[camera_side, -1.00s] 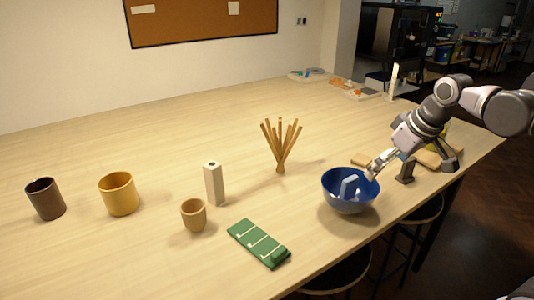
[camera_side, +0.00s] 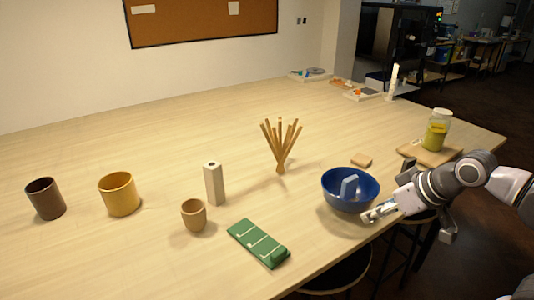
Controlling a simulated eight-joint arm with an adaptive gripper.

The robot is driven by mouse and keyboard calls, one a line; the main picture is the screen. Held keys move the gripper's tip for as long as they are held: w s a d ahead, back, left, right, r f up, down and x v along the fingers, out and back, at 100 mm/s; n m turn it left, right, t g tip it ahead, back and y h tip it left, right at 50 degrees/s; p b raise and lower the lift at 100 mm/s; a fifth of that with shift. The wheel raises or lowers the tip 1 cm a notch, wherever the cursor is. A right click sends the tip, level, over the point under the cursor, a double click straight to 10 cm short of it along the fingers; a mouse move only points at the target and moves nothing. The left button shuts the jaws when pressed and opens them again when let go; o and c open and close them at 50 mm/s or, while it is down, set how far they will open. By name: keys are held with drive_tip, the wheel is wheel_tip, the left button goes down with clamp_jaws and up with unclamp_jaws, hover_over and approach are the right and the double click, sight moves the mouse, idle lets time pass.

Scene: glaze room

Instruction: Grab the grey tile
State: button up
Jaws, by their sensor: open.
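A blue-grey flat piece, which looks like the grey tile (camera_side: 349,186), stands on edge inside the blue bowl (camera_side: 340,204), its top near rim height. Its lower part is hidden by the bowl's near wall. My gripper (camera_side: 370,214) is open and empty, low at the bowl's front right side. Its fingers point left, outside the bowl and apart from the tile. I cannot tell whether a finger touches the bowl's outer wall.
A tan block (camera_side: 361,160) lies behind the bowl. A jar with yellow-green contents (camera_side: 435,132) stands on a wooden board (camera_side: 440,155) at right. A bundle of sticks (camera_side: 280,146), a green strip (camera_side: 258,243) and a small tan cup (camera_side: 194,215) are left. The table's front edge is close.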

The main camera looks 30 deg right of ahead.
drive_tip(key=m+g+h, duration=0.5)
drive_tip(key=m+g, duration=0.3)
drive_tip(key=m, duration=1.1)
approach(410, 159)
drive_tip(key=d, duration=0.1)
drive_tip(key=x, duration=0.5)
drive_tip(key=shift+a+f+x, duration=0.1)
drive_tip(key=shift+a+x, duration=0.05)
drive_tip(key=shift+x, duration=0.75)
drive_tip(key=shift+a+f+x, duration=0.1)
drive_tip(key=shift+a+x, duration=0.1)
drive_tip(key=shift+x, duration=0.75)
drive_tip(key=shift+a+f+x, duration=0.1)
drive_tip(key=shift+a+x, duration=0.05)
drive_tip(key=shift+x, duration=0.75)
drive_tip(key=shift+r+y, duration=0.1)
drive_tip(key=shift+y, duration=0.2)
drive_tip(key=shift+c, duration=0.4)
clamp_jaws()
